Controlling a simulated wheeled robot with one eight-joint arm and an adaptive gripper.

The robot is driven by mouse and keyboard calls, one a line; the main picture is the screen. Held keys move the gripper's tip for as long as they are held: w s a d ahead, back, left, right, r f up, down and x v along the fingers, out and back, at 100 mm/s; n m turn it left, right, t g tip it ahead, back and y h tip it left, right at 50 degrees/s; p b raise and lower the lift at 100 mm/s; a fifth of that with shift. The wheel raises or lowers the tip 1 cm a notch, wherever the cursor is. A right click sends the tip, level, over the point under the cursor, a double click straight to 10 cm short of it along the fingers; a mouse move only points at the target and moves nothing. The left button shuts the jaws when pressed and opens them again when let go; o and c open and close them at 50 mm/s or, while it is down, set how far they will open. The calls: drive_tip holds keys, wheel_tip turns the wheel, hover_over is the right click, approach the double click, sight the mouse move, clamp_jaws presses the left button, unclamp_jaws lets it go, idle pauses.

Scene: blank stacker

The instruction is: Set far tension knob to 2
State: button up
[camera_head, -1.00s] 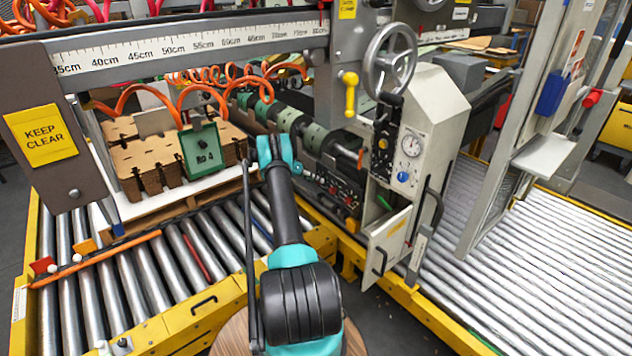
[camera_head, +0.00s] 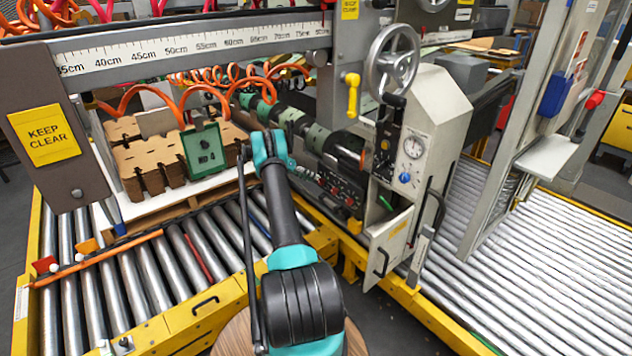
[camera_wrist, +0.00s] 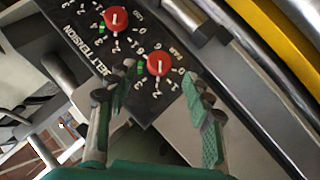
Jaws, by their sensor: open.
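The black belt tension panel (camera_wrist: 185,90) shows in the wrist view with two red knobs, each with a white pointer line and a ring of numbers. One red knob (camera_wrist: 158,66) is near the middle, between the fingers in the picture. The other red knob (camera_wrist: 116,20) is at the upper left. The small label beside each knob is hard to read, and I cannot tell which number each pointer marks. My gripper (camera_wrist: 158,76) is open and holds nothing; whether the fingers touch the middle knob cannot be told. My gripper also shows in the head view (camera_head: 270,150).
A dark control panel (camera_head: 335,185) sits right of my gripper under the machine's rollers. A grey cabinet (camera_head: 425,130) with a handwheel (camera_head: 392,60) stands further right. Stacked cardboard blanks (camera_head: 150,165) lie left, above the roller conveyor (camera_head: 130,280). A yellow rail (camera_wrist: 270,40) crosses the wrist view's upper right.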

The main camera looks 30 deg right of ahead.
drive_tip(key=v, duration=0.7)
drive_tip(key=shift+a, duration=0.15)
drive_tip(key=shift+r, duration=0.15)
